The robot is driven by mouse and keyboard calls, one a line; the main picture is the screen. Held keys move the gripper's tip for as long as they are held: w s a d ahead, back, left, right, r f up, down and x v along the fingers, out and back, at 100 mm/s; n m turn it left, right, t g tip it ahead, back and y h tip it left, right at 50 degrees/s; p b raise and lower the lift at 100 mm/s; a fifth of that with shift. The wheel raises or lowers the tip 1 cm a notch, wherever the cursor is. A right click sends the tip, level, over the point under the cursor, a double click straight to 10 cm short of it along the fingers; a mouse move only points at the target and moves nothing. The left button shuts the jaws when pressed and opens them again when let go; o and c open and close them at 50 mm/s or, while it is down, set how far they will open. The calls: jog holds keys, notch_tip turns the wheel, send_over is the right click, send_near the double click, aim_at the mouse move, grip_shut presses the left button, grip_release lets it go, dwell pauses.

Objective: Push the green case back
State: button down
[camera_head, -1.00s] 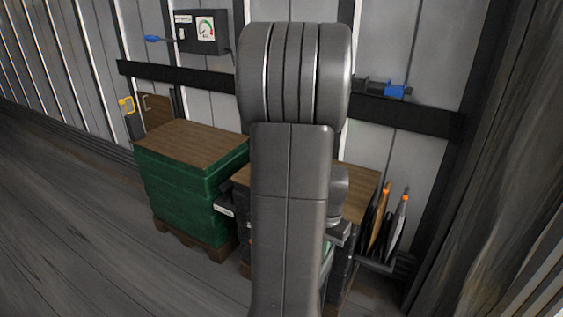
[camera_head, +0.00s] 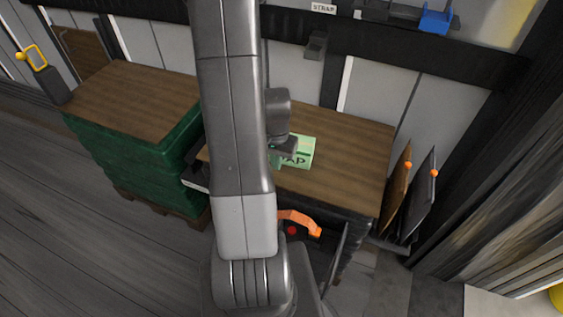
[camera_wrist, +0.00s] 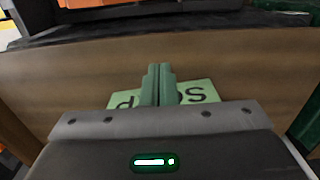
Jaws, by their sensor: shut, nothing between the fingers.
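The green case (camera_head: 300,151) is a pale green, flat-looking block with dark lettering. It sits on the wooden top (camera_head: 345,160) of the right-hand stack, partly hidden by my arm. In the wrist view the case (camera_wrist: 199,92) shows with its lettering upside down, partly covered by my fingers and gripper body. My gripper (camera_wrist: 160,70) has its two green fingers together, with nothing between them, across the middle of the case. The fingertips reach past the case edge toward the front side of the top. I cannot tell whether they touch it.
A green-wrapped stack (camera_head: 130,155) with a wooden top stands at left. An orange handle (camera_head: 298,222) shows below the front edge. Upright boards (camera_head: 410,195) stand at right. A dark rail (camera_head: 400,60) runs along the wall behind. The wooden top right of the case is clear.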

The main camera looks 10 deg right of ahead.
aim_at(303, 158)
jog(key=shift+w+d+f+p, duration=0.15)
jog(key=shift+w+d+p, duration=0.1)
jog(key=shift+w+d, duration=0.45)
jog(key=shift+w+d+f+p, duration=0.2)
jog(key=shift+w+d, duration=0.25)
jog(key=shift+w, duration=0.35)
